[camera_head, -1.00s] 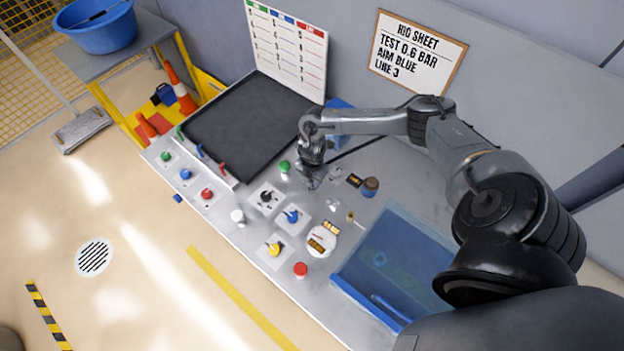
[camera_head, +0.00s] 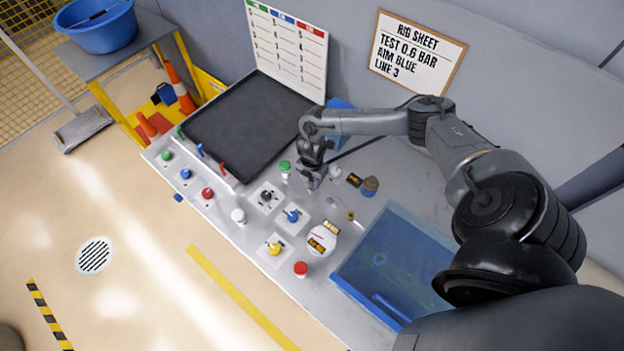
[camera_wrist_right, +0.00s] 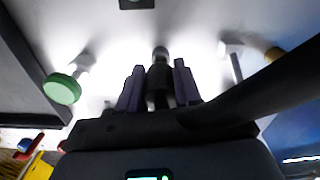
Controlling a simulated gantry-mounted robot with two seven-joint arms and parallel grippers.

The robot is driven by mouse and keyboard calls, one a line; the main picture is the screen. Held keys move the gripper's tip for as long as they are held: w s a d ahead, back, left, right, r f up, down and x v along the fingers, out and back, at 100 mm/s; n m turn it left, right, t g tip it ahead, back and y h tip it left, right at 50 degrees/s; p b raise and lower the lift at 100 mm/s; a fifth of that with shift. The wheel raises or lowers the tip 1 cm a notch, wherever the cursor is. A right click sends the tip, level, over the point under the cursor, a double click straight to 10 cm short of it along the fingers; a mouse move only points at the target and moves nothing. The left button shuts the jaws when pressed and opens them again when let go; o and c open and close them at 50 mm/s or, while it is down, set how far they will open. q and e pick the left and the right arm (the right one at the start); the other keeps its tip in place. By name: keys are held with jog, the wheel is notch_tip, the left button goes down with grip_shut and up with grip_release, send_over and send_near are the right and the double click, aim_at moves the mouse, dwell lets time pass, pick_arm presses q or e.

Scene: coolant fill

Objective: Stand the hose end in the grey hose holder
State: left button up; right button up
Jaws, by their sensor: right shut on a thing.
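My right gripper (camera_head: 313,183) is over the grey bench, pointing down. In the right wrist view its two fingers (camera_wrist_right: 158,88) are shut on the dark hose end (camera_wrist_right: 159,72), whose tip sticks out beyond them. The black hose (camera_wrist_right: 262,92) leads away to the right there; in the head view the black hose (camera_head: 360,146) runs up and right behind my arm. A small light grey fitting (camera_head: 335,172) stands just right of the gripper, apart from it; it may be the grey hose holder, but I cannot be sure. My left gripper is out of view.
A green-capped part (camera_head: 285,166) stands close left of the gripper. A brown-topped jar (camera_head: 370,184) stands to the right. Blue (camera_head: 292,215) and yellow (camera_head: 274,248) knobs, a white round gauge (camera_head: 321,240) and a blue tray (camera_head: 352,292) lie nearer the bench's front edge.

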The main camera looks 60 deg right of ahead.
aim_at(312, 184)
dwell(0.4)
jog(key=shift+f, duration=0.45)
dwell(0.3)
jog(key=shift+f+b, duration=0.9)
jog(key=shift+f, duration=0.25)
jog(key=o, duration=0.9)
jog(key=shift+r, duration=0.1)
notch_tip(312, 184, up, 11)
jog(key=shift+f, duration=0.15)
jog(key=shift+a, duration=0.15)
